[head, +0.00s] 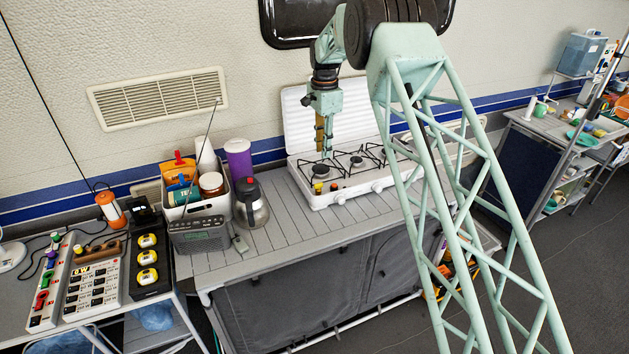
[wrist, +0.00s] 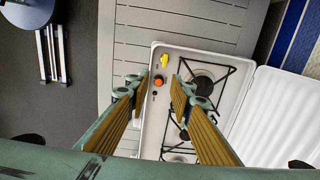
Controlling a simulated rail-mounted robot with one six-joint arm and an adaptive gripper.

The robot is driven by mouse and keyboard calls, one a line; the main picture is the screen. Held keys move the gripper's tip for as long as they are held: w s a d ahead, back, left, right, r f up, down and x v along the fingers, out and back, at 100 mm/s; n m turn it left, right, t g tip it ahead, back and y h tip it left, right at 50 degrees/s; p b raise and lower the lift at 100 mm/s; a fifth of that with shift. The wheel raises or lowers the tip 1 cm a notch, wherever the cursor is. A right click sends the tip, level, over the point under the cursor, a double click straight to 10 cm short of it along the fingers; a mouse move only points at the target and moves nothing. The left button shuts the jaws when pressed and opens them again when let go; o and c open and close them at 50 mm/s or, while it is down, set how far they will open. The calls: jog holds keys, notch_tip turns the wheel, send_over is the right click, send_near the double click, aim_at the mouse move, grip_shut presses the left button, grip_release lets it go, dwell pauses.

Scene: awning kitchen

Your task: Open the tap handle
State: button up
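A small yellow handle (head: 318,187) sits on the front left corner of the white gas stove (head: 345,197); it looks like the tap handle, though it is too small to be sure. In the wrist view the yellow handle (wrist: 164,60) lies just beyond my fingertips. A red-orange knob (head: 334,186) is beside it and shows between the fingertips in the wrist view (wrist: 158,81). My gripper (head: 324,152) points down above the stove's left end, apart from the handle. Its two fingers (wrist: 160,85) are spread, with nothing held between them.
The stove has black pan supports (head: 357,158) and a raised white lid (head: 330,118) behind. A kettle (head: 251,203), radio (head: 200,236) and caddy (head: 196,200) stand to the left. The slatted grey counter (head: 285,225) is clear between kettle and stove.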

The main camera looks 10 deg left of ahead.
aim_at(318, 186)
jog(key=shift+w+a+f, duration=0.2)
jog(key=shift+a+f, duration=0.25)
jog(key=shift+f, duration=0.1)
jog(key=shift+w+a+f, duration=0.15)
jog(key=shift+a+f, duration=0.25)
jog(key=shift+f, duration=0.1)
jog(key=shift+f, duration=0.1)
jog(key=shift+f+p, duration=0.4)
jog(key=shift+f, duration=6.4)
jog(key=shift+c, duration=0.2)
grip_shut()
